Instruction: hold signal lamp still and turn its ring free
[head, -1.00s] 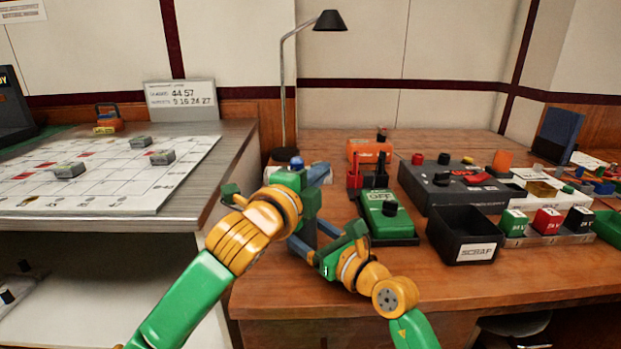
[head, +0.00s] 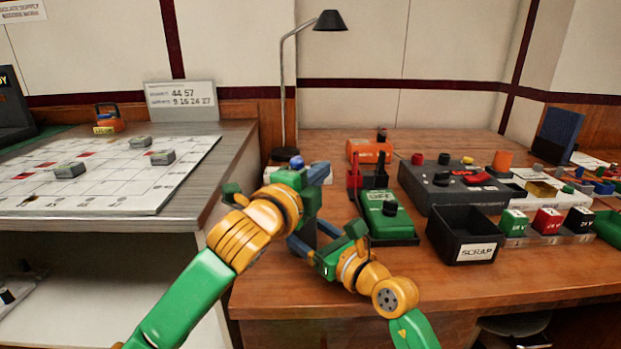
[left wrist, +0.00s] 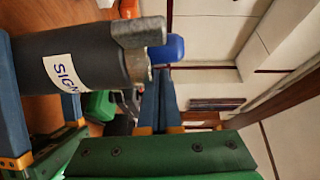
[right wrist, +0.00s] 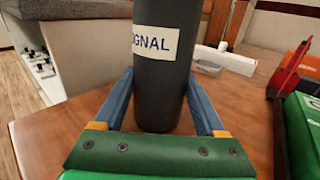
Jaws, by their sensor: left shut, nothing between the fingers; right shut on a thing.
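The signal lamp is a dark grey cylinder with a white label (right wrist: 158,70), upright in the right wrist view. My right gripper (right wrist: 168,112) is shut on its lower body, one blue finger on each side. In the left wrist view the lamp body (left wrist: 95,62) carries a grey ring with a projecting tab (left wrist: 139,32) and a blue lens (left wrist: 170,48). The lens (head: 297,162) also shows in the head view. My left gripper (left wrist: 158,80) is shut and empty, close beside the ring; contact cannot be told. My left arm hides most of the lamp in the head view.
A green tester (head: 385,212), a black scrap bin (head: 464,240) and a dark power supply box (head: 450,190) stand to the right. A desk lamp (head: 330,20) stands behind. The front wooden bench top (head: 480,283) is clear. A grey side counter (head: 215,165) is at left.

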